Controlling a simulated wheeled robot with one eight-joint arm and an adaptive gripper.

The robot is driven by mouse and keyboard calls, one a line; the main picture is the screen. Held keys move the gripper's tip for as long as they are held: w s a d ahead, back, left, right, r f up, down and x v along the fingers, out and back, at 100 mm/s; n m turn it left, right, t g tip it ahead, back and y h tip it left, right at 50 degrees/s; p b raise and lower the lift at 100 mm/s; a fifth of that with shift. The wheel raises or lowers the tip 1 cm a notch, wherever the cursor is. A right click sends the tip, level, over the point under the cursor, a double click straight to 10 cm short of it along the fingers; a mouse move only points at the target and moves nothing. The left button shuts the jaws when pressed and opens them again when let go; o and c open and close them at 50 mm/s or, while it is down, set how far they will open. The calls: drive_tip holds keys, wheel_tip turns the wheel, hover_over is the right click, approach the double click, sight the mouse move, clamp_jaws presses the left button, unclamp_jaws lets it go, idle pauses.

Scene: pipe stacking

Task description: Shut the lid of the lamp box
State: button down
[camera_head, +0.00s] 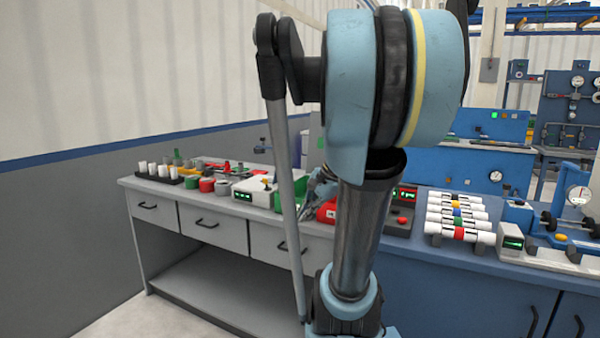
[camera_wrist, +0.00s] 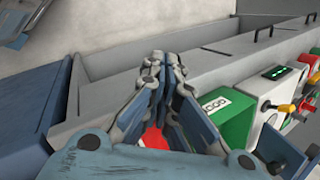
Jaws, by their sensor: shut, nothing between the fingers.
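My gripper (camera_wrist: 163,66) is shut and empty, its fingertips together in the middle of the wrist view. In the head view my gripper (camera_head: 320,188) is small and partly hidden behind my own arm, above the bench. A red object (camera_head: 327,211) with a pale label is just below it, partly covered by my arm. A bit of red (camera_wrist: 153,138) also shows between the finger links in the wrist view. I cannot tell for sure which object is the lamp box, and no lid is clearly visible.
A green box (camera_wrist: 226,117) with a white label stands right of the fingers, beside a white box (camera_wrist: 284,82) with a green display. White pipes (camera_head: 458,217) with coloured bands lie on the blue bench at right. White cylinders (camera_head: 153,169) stand at the bench's left end.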

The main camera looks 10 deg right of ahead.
drive_tip(key=w+d+r+m+t+y, duration=0.1)
drive_tip(key=w+d+r+m+y, duration=0.15)
drive_tip(key=w+d+m, duration=0.35)
drive_tip(key=w+d+r+m+t+y, duration=0.1)
drive_tip(key=w+d+r+m+t, duration=0.2)
drive_tip(key=w, duration=0.5)
drive_tip(key=w+d+r+m+y, duration=0.2)
drive_tip(key=w+d+r+m, duration=0.25)
drive_tip(key=w, duration=0.35)
drive_tip(key=a+r+x, duration=0.1)
drive_tip(key=r+x, duration=0.1)
drive_tip(key=x, duration=1)
drive_tip(key=shift+w+a, duration=0.35)
drive_tip(key=shift+w, duration=0.25)
drive_tip(key=shift+r+h, duration=0.2)
drive_tip(key=shift+h, duration=0.15)
drive_tip(key=shift+w+a+r, duration=0.1)
drive_tip(key=shift+a+r, duration=0.05)
drive_tip(key=shift+r, duration=0.05)
